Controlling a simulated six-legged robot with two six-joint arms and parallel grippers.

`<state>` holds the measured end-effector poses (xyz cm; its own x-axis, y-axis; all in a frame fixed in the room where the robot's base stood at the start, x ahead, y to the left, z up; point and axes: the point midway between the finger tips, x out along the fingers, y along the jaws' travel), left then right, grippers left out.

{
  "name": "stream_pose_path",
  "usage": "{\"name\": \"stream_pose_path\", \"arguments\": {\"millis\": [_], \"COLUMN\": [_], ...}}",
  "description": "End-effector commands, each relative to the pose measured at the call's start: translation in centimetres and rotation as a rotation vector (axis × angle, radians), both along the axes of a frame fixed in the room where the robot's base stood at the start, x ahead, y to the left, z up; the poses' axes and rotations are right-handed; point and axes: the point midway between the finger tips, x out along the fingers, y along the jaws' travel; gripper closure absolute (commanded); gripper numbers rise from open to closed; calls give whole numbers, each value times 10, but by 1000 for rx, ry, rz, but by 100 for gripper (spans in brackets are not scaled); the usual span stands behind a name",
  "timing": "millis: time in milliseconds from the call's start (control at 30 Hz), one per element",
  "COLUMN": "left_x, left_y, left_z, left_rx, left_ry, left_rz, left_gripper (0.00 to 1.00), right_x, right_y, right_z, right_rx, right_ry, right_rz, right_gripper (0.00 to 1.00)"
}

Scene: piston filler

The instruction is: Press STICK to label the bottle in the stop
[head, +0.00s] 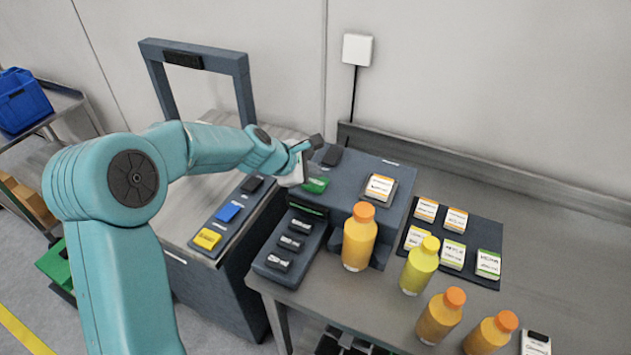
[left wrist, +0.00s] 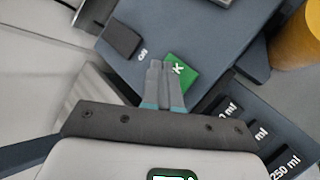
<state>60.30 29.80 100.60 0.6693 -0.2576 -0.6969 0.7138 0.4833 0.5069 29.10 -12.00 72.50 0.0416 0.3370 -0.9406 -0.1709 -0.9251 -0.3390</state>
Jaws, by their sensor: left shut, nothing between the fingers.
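The green STICK button (head: 316,185) sits on the dark labeller box (head: 350,172). In the left wrist view the green button (left wrist: 186,73) shows a white "K", and the rest of its word is covered. My left gripper (head: 304,173) is shut and empty, with its tips (left wrist: 162,68) over the button's edge. I cannot tell whether they touch it. An orange bottle with an orange cap (head: 359,238) stands upright in the stop at the front of the labeller. I see no label on its visible side. My right gripper is not in view.
A black block (head: 332,156) and a label stack (head: 380,188) sit on the labeller. Size buttons (head: 290,242) are at its left front. More label stacks (head: 453,254) lie on a dark mat. Other bottles (head: 420,266) stand at right. A gate frame (head: 195,57) rises behind my arm.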

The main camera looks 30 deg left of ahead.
Motion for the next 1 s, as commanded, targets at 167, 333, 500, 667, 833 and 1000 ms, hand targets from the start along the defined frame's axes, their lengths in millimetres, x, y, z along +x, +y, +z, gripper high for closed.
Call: {"name": "stream_pose_path", "arguments": {"millis": [167, 333, 500, 667, 833, 1000], "left_x": [0, 0, 0, 0, 0, 0], "left_y": [0, 0, 0, 0, 0, 0], "left_z": [0, 0, 0, -6, -9, -8], "left_rx": [0, 0, 0, 0, 0, 0], "left_ry": [0, 0, 0, 0, 0, 0], "left_rz": [0, 0, 0, 0, 0, 0], "left_gripper": [100, 100, 100, 100, 100, 100], "right_x": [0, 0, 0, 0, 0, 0], "right_y": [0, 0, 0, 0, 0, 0], "right_z": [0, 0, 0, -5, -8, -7], "right_rx": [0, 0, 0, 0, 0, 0], "right_ry": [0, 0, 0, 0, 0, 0], "right_rz": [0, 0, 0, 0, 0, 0], "right_gripper": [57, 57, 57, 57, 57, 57]}}
